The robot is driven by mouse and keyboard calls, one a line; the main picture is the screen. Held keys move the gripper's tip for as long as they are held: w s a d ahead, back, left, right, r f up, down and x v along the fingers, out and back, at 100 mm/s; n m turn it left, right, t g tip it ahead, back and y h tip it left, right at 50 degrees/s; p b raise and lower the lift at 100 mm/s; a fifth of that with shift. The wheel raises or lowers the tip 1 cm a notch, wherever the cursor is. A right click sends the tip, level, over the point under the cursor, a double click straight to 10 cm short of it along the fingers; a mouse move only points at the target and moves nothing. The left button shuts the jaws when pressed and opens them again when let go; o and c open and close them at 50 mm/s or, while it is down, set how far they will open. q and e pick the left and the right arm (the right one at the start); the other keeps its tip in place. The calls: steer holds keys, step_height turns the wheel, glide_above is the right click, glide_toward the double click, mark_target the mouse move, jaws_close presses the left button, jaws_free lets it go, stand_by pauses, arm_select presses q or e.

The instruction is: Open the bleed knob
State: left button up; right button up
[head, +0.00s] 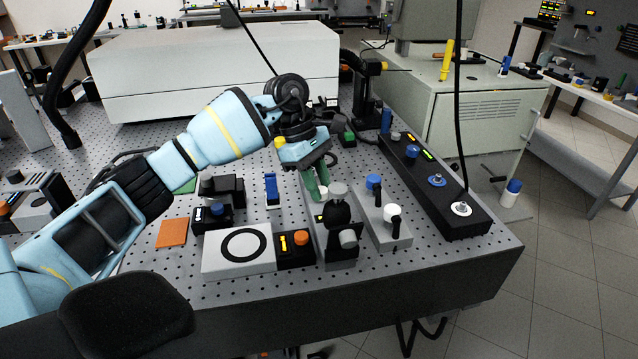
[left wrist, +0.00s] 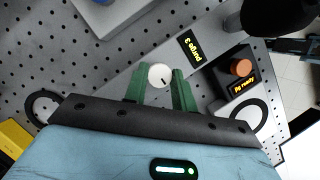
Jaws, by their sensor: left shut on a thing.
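The bleed knob is most likely the small round white knob (left wrist: 160,76) with a dark mark on its top, in the middle of the left wrist view. It stands on a grey plate (left wrist: 185,65) beside a small display with yellow text (left wrist: 192,46). My left gripper (left wrist: 158,84) has its green fingers on both sides of the knob, shut on it. In the head view my left gripper (head: 316,185) points down at the grey plate, and its fingers hide much of the knob. My right gripper is not in view.
A dark post mount (head: 341,225) stands just in front of the gripper. An orange-knobbed box (head: 295,245) and a white box with a black ring (head: 238,250) stand to the left.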

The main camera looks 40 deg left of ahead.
arm_select(q)
steer(key=o, duration=1)
steer(key=shift+v, duration=3.9)
